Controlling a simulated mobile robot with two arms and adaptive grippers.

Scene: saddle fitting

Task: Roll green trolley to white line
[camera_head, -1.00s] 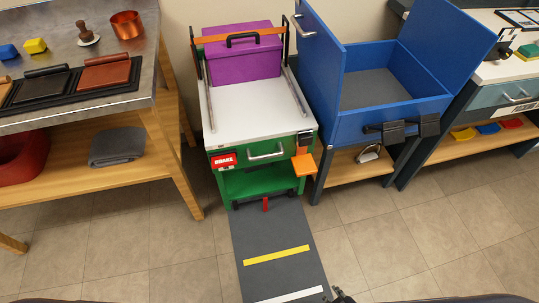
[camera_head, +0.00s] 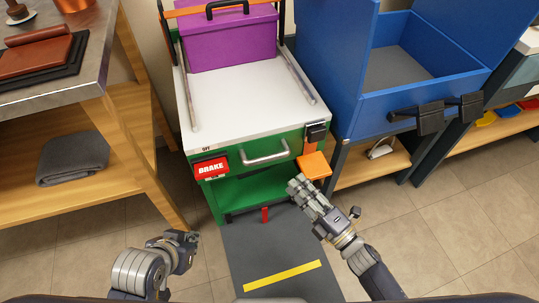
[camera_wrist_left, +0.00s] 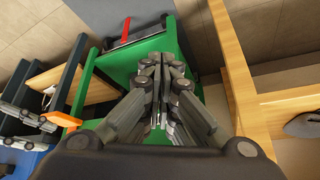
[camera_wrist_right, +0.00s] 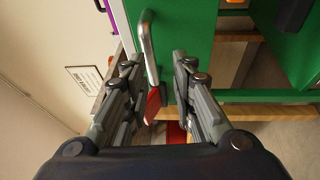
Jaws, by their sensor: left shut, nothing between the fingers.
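The green trolley (camera_head: 255,195) has a white top (camera_head: 250,95) and stands at the back of a dark mat (camera_head: 265,250). Its silver front handle (camera_head: 265,157) sits between a red BRAKE sign (camera_head: 211,167) and an orange tab (camera_head: 314,165). A yellow line (camera_head: 283,276) crosses the mat; the white line is out of view. My right gripper (camera_head: 297,186) is open in front of the trolley, below the handle. The right wrist view shows the handle (camera_wrist_right: 148,45) beyond and between its fingers. My left gripper (camera_head: 187,240) is shut and empty, low and left of the mat.
A purple box (camera_head: 229,38) rides on the trolley. A blue open-topped unit (camera_head: 385,115) stands close on its right. A workbench with a wooden leg (camera_head: 140,155) stands on its left. A red lever (camera_head: 265,215) shows at the trolley's bottom front. The mat's front is clear.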

